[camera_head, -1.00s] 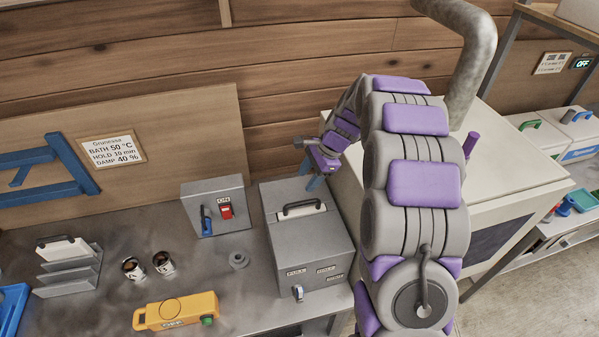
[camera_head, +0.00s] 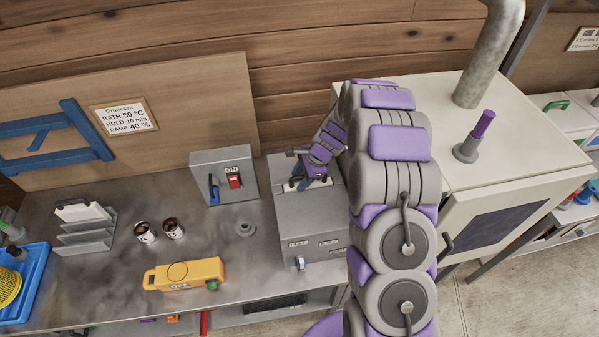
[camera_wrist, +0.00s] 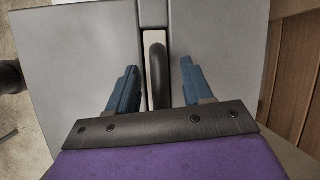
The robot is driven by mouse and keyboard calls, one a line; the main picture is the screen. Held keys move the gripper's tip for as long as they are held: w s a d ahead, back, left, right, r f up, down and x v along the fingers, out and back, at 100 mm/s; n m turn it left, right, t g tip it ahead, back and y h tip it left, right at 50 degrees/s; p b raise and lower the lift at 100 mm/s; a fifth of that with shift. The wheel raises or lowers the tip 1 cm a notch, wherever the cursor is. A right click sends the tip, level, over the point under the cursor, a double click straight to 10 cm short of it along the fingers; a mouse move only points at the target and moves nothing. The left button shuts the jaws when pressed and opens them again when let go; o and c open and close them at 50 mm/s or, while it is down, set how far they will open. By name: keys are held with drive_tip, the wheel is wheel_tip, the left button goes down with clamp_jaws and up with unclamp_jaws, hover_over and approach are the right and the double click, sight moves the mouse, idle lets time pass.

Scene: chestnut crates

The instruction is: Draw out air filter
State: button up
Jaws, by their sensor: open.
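The grey metal box (camera_head: 305,222) stands on the bench, with small labels and a latch on its front. A pale air filter (camera_wrist: 154,28) sits in a slot in its top, with a dark curved handle (camera_wrist: 157,75) on it. My gripper (camera_wrist: 158,78) is open above the box, its two blue fingers on either side of the handle, with visible gaps. In the head view my gripper (camera_head: 302,181) is over the box top and hides most of the filter and handle.
A grey switch box (camera_head: 224,178) with a red switch stands left of the filter box. A yellow device (camera_head: 184,274), two cups (camera_head: 146,232) and a grey rack (camera_head: 84,232) are on the bench. A large white cabinet (camera_head: 500,150) stands at right, behind my arm.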

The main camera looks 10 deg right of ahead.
drive_tip(key=shift+a+f, duration=0.1)
drive_tip(key=shift+a, duration=0.05)
drive_tip(key=a, duration=0.4)
drive_tip(key=shift+c, duration=0.8)
drive_tip(key=shift+a, duration=0.1)
drive_tip(key=shift+c, duration=0.8)
drive_tip(key=d, duration=0.3)
drive_tip(key=shift+d, duration=0.15)
drive_tip(key=c, duration=0.6)
drive_tip(key=shift+a, duration=0.5)
clamp_jaws()
drive_tip(key=shift+o, duration=1.5)
unclamp_jaws()
drive_tip(key=shift+a, duration=0.25)
drive_tip(key=c, duration=0.3)
drive_tip(key=shift+d, duration=0.1)
clamp_jaws()
